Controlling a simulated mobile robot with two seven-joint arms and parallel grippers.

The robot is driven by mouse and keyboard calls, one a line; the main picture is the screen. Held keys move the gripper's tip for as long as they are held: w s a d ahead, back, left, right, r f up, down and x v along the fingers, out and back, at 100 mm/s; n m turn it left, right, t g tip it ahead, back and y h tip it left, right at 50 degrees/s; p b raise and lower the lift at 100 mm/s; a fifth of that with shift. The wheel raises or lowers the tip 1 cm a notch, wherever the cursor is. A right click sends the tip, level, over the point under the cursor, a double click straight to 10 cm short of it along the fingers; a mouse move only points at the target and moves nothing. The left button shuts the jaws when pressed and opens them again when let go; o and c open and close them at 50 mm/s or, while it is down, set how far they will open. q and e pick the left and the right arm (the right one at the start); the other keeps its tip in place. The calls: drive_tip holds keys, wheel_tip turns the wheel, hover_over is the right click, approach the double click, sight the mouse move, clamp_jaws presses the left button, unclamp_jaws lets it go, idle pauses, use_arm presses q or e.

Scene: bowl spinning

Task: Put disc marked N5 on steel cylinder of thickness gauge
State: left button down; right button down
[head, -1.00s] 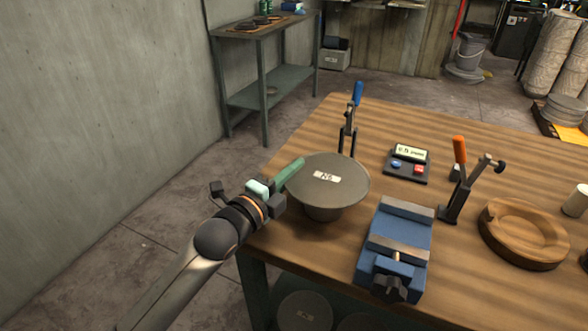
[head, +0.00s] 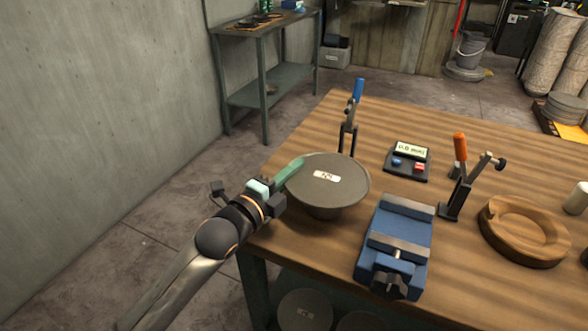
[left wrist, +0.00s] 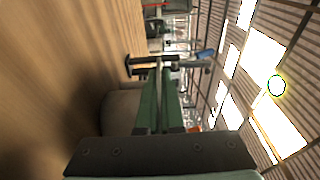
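My right gripper is not in view.
A blue-handled clamp (head: 350,125) stands just behind the disc. A display box (head: 408,162), a blue vise (head: 396,245), an orange-handled clamp (head: 458,185) and a round wooden holder (head: 522,245) stand to the right. More discs (head: 305,310) lie on the shelf below.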

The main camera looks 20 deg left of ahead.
use_arm(q)
drive_tip(key=c, duration=1)
unclamp_jaws()
drive_tip(key=shift+s+a+p, duration=0.2)
drive_tip(key=shift+a+p, duration=0.05)
drive_tip(key=shift+a, duration=1.5)
drive_tip(key=shift+s+a+p, duration=0.15)
drive_tip(key=shift+a+p, duration=0.1)
drive_tip(key=shift+a, duration=1.5)
drive_tip(key=v, duration=1.2)
drive_tip(key=shift+s, duration=0.3)
